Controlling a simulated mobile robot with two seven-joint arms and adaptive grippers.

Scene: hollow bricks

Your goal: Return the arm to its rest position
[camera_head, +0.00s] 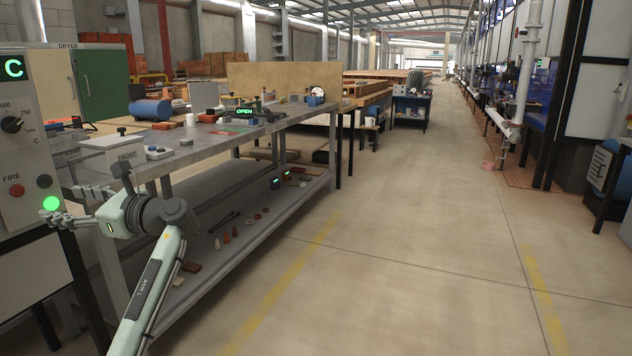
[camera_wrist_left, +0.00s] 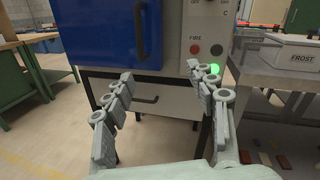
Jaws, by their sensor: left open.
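My left arm (camera_head: 155,290) reaches up from the bottom of the head view, pale green with dark joints. Its gripper (camera_head: 62,204) is open beside the lower part of the control panel at the left edge. In the left wrist view the two jointed fingers (camera_wrist_left: 158,76) are spread wide with nothing between them. They point at the front of a blue and white cabinet (camera_wrist_left: 150,105). The right fingertip appears close to the panel's lit green button (camera_wrist_left: 214,69); I cannot tell whether it touches. My right gripper is not in view.
The panel has a FIRE label, a red button (camera_head: 16,191) and a dial (camera_head: 11,124). A metal workbench (camera_head: 205,150) with a lower shelf holds a FROST box (camera_head: 112,155) and small items. A green table (camera_wrist_left: 22,95) stands left in the wrist view. The aisle floor (camera_head: 400,230) is clear.

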